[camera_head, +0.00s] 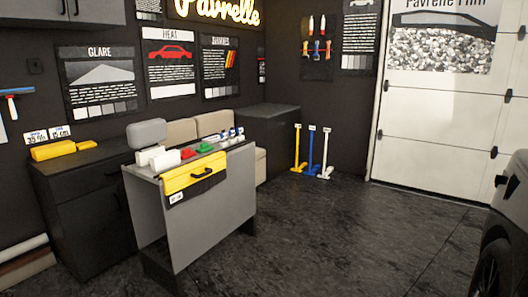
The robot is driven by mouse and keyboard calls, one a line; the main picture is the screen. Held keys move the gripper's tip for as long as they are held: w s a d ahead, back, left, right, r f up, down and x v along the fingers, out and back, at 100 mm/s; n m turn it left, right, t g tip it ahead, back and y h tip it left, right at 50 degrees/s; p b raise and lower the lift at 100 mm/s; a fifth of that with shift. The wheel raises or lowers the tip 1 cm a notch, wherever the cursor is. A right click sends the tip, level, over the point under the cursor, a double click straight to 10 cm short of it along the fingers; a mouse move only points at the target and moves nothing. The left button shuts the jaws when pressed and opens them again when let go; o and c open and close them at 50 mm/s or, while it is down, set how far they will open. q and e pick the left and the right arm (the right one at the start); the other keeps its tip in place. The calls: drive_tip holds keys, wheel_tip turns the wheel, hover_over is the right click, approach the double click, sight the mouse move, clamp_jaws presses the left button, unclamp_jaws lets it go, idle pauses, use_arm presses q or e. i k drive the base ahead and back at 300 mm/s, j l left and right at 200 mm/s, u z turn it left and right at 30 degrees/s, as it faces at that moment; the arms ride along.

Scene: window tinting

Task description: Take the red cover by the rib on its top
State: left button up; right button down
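The red cover (187,154) is a small block on top of the grey stand (210,208) in the head camera view. It sits between a white block (165,160) on its left and a green cover (204,148) on its right. The rib on its top is too small to make out. Neither of my grippers shows in this view, and nothing is holding the red cover.
A grey rounded block (146,133) rises behind. Several small bottles (232,135) stand at the right end. A black cabinet (85,225) is left. Open floor (330,235) lies right.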

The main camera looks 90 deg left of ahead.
sight(186, 153)
drive_tip(key=u, duration=3.35)
drive_tip(key=i+l+z, duration=0.3)
drive_tip(key=i, duration=0.15)
drive_tip(key=i+z, duration=0.3)
drive_tip(key=i, duration=0.15)
drive_tip(key=i+l, duration=0.15)
drive_tip(key=i, duration=0.85)
drive_tip(key=i+l, duration=0.1)
drive_tip(key=i, duration=0.9)
